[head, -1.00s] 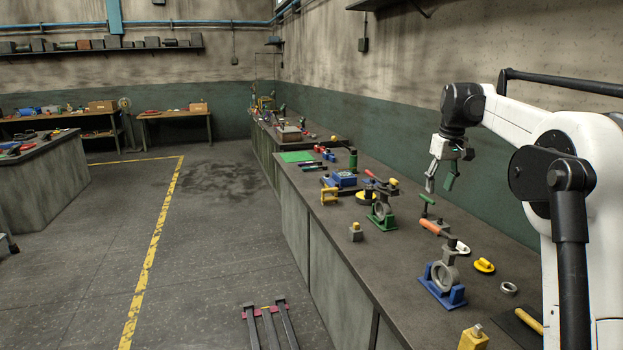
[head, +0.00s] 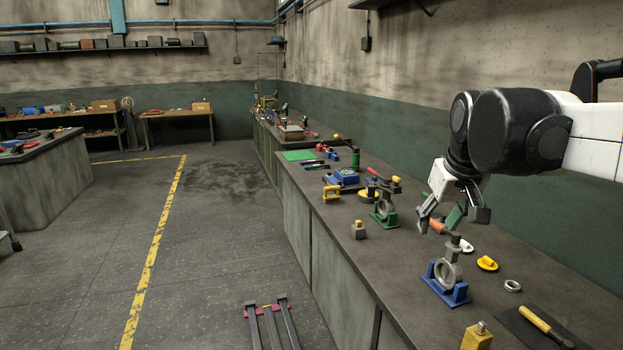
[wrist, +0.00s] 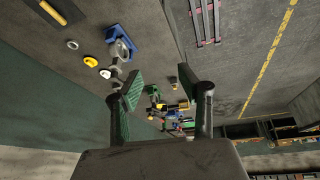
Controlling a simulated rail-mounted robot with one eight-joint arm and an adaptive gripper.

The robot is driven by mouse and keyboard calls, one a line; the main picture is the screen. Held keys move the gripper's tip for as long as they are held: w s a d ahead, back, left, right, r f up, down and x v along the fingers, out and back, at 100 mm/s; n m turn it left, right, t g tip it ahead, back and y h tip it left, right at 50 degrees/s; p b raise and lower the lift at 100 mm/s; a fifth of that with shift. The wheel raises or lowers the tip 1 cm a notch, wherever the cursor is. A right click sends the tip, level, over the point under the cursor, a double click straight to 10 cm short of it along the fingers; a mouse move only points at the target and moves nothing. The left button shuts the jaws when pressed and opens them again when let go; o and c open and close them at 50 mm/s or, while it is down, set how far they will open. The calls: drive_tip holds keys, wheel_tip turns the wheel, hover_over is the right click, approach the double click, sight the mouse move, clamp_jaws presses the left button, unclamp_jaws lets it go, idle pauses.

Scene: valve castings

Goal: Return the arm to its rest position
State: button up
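My gripper (head: 437,226) hangs from my white and black arm above the workbench at the right of the head view. In the wrist view my gripper (wrist: 163,95) shows two separate fingers with green inner pads and an empty gap. The blue stand with its grey ring (wrist: 121,45) lies beyond the left finger there.
The long workbench (head: 345,268) carries a green-stand valve (head: 384,213), yellow caps (head: 487,263), a loose ring (head: 513,285) and a yellow-handled tool (head: 536,319) on a dark mat. A green wall stands behind it. The floor (head: 220,270) to the left is largely open.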

drive_tip(key=s+a+f+t, duration=0.1)
drive_tip(key=s+a+f, duration=0.1)
drive_tip(key=s+f, duration=0.5)
drive_tip(key=s+a+f+m+t, duration=0.1)
drive_tip(key=s+a+f, duration=0.1)
drive_tip(key=s+f, duration=0.5)
drive_tip(key=s+b, duration=0.1)
drive_tip(key=s, duration=0.5)
drive_tip(key=shift+a+f, duration=0.35)
